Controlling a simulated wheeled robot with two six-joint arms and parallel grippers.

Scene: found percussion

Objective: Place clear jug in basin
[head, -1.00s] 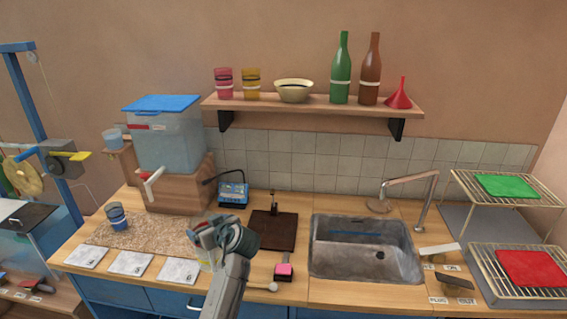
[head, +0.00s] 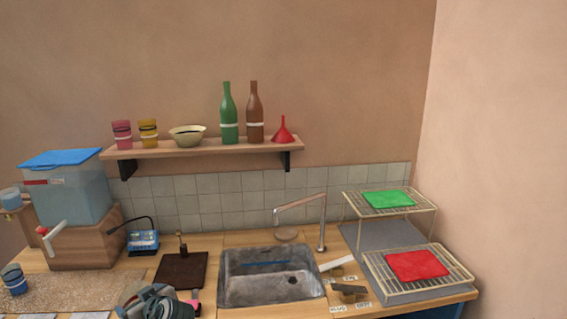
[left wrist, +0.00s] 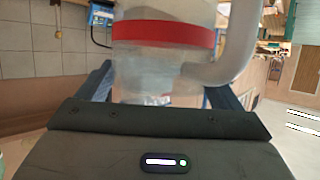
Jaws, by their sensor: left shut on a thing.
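The clear jug (left wrist: 165,62) fills the upper middle of the left wrist view, see-through with a red band and a pale handle on its right. My left gripper (left wrist: 160,88) is shut on it, one blue finger on each side. In the head view my left gripper (head: 160,303) is at the bottom edge, left of the basin, and largely hides the jug. The basin (head: 232,290) is a grey metal sink set in the wooden counter, with a dark drain and a blue strip inside. My right gripper is not in view.
A tap (head: 322,232) arches over the basin's back right. A dark board (head: 180,270) and a pink block (head: 195,298) lie left of the basin. Wire racks (head: 445,262) with red and green cloths stand right. A shelf (head: 205,149) with bottles hangs above.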

